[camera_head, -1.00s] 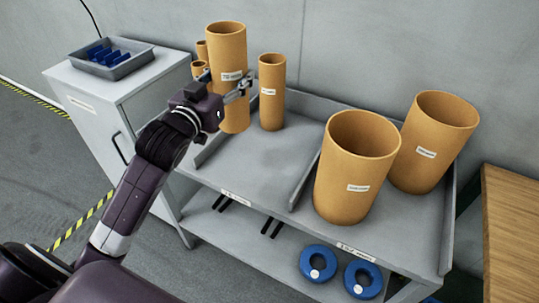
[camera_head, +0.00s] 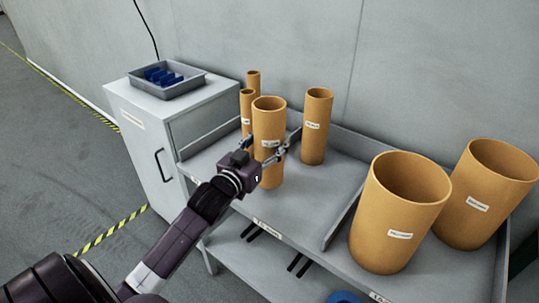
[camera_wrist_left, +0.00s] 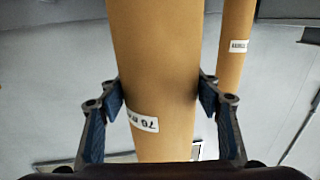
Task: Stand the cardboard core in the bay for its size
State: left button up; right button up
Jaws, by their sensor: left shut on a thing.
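My left gripper (camera_head: 268,149) is shut on an upright cardboard core (camera_head: 268,122) of medium width, with a finger on each side of it. In the left wrist view the blue finger pads press on both sides of this core (camera_wrist_left: 155,70), beside its white label. My right gripper is not in view.
Two thin cores (camera_head: 247,112) stand at the left. Two wide cores (camera_head: 398,215) stand in the right bay, past a low divider (camera_head: 342,218). A grey cabinet (camera_head: 140,125) with a tray (camera_head: 168,88) of blue pieces is at the left. A wall is behind.

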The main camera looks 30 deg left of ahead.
pick_arm(q)
jog(key=shift+f, duration=2.15)
jog(key=o, duration=1.4)
jog(key=shift+f, duration=0.15)
jog(key=shift+c, duration=0.2)
jog(key=shift+s, duration=0.1)
jog(key=s+d+b, duration=0.1)
jog(key=s, duration=1)
jog(key=shift+s, duration=0.4)
